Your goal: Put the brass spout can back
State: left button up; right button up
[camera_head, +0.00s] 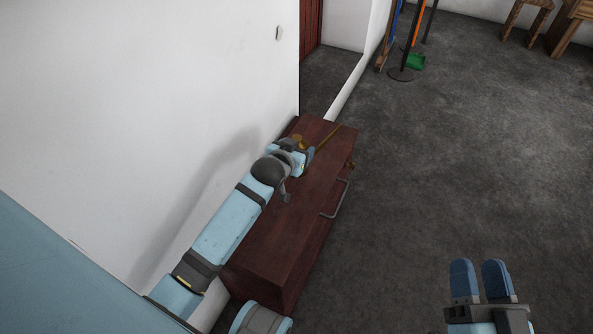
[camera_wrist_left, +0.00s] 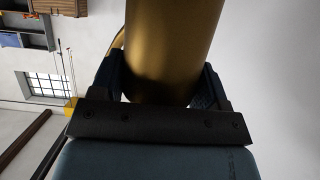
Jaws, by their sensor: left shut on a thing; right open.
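The brass spout can (camera_head: 298,139) shows in the head view at the far end of the dark red wooden chest, mostly hidden behind my left gripper (camera_head: 303,155). Its thin spout points up and to the right. In the left wrist view the can's brass body (camera_wrist_left: 170,45) fills the space between the two fingers, and my left gripper is shut on it. I cannot tell whether the can touches the chest top. My right gripper (camera_head: 480,278) is open and empty over the floor at the lower right.
The chest (camera_head: 285,235) stands along the white wall (camera_head: 130,100) and has a metal handle (camera_head: 336,200) on its right side. A stand with long-handled tools (camera_head: 402,74) and wooden furniture (camera_head: 570,25) are at the back. The grey floor between is clear.

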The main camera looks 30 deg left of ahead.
pick_arm(q)
notch_tip(320, 180, down, 2)
jog(key=shift+f, duration=0.15)
notch_tip(320, 180, down, 4)
jog(key=shift+r+b, duration=0.2)
jog(key=shift+b, duration=0.85)
pick_arm(e)
jog(key=f, duration=0.1)
jog(key=f+g, duration=0.1)
jog(key=shift+w+a+f, duration=0.1)
jog(key=shift+a+f, duration=0.1)
jog(key=shift+f, duration=0.1)
pick_arm(q)
jog(key=shift+f, duration=0.2)
jog(key=o, duration=1.2)
jog(key=shift+o, duration=0.2)
jog(key=shift+r, duration=0.1)
